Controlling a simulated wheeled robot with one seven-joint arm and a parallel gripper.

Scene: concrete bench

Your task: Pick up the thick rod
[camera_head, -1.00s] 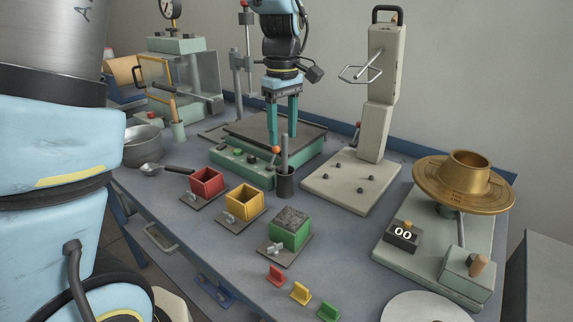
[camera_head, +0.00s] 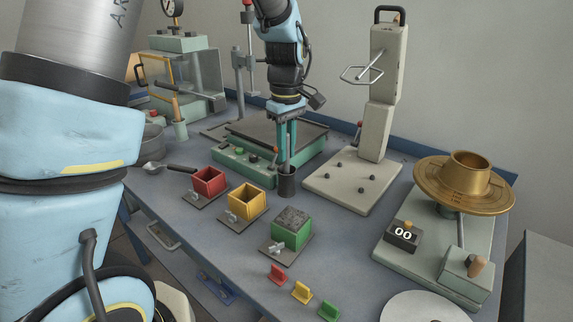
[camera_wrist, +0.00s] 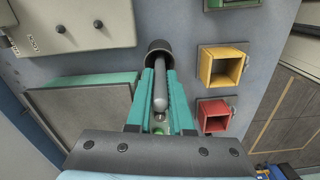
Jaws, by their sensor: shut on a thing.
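The thick rod (camera_wrist: 160,84) is a grey, round-ended bar standing in a dark cylindrical holder (camera_head: 286,183). The holder also shows in the wrist view (camera_wrist: 158,47), with the rod's lower part inside it. My gripper (camera_head: 287,160) is directly above the holder, pointing down, with its teal fingers on either side of the rod. In the wrist view my gripper (camera_wrist: 160,92) is shut on the rod. In the head view the fingers mostly hide the rod.
Red (camera_head: 208,181), yellow (camera_head: 247,201) and green (camera_head: 291,227) boxes stand in front of the holder. A green machine with a dark plate (camera_head: 262,138) is close behind. A pale upright stand (camera_head: 384,100) and a brass bowl (camera_head: 466,180) are to the right.

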